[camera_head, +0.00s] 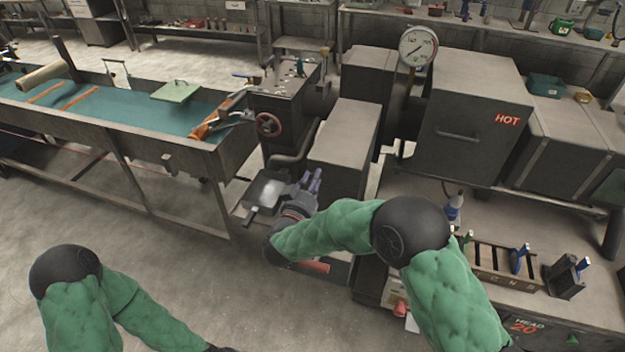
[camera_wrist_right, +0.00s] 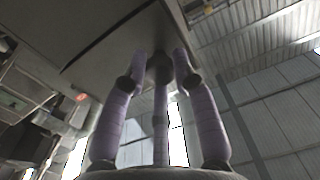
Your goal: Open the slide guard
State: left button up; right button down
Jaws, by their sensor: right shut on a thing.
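A long grey box-shaped cover (camera_head: 345,130), which looks like the slide guard, stands at the middle of the head view. My right gripper (camera_head: 312,181) is at its near left lower side. In the right wrist view, the gripper's purple fingers (camera_wrist_right: 160,75) close around a small dark knob (camera_wrist_right: 159,68) at the edge of a grey panel (camera_wrist_right: 115,45). The knob is mostly hidden by the fingers. I cannot see any gap that shows how far the guard is open. My left arm is low at the left; its gripper is out of view.
A metal tray (camera_head: 265,193) sits left of my right gripper. A cabinet marked HOT (camera_head: 465,120) and a gauge (camera_head: 418,46) stand at the right. The floor at front left is clear.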

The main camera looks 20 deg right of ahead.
aim_at(335, 165)
jog(key=shift+r, duration=0.25)
jog(key=shift+s+d+r+m, duration=0.1)
jog(key=shift+d+r+m, duration=0.1)
jog(key=shift+r+m, duration=0.25)
jog(key=shift+s+d+r+m, duration=0.1)
jog(key=shift+d+r+m, duration=0.05)
jog(key=shift+r+m, duration=0.25)
jog(key=s+d+r+m+b, duration=0.1)
jog(key=m, duration=0.1)
jog(key=s+d+r+m+b, duration=0.1)
jog(key=d+r+m, duration=0.1)
jog(key=d+r+m+b, duration=0.1)
jog(key=r+m, duration=0.1)
jog(key=shift+s+d, duration=0.15)
jog(key=shift+s, duration=0.25)
jog(key=s+d+r+m+b, duration=0.1)
jog(key=s+d+m+b, duration=0.5)
jog(key=d+m+b, duration=0.3)
jog(key=shift+r+m+b, duration=0.15)
jog(key=shift+m+b, duration=0.2)
jog(key=shift+b, duration=0.3)
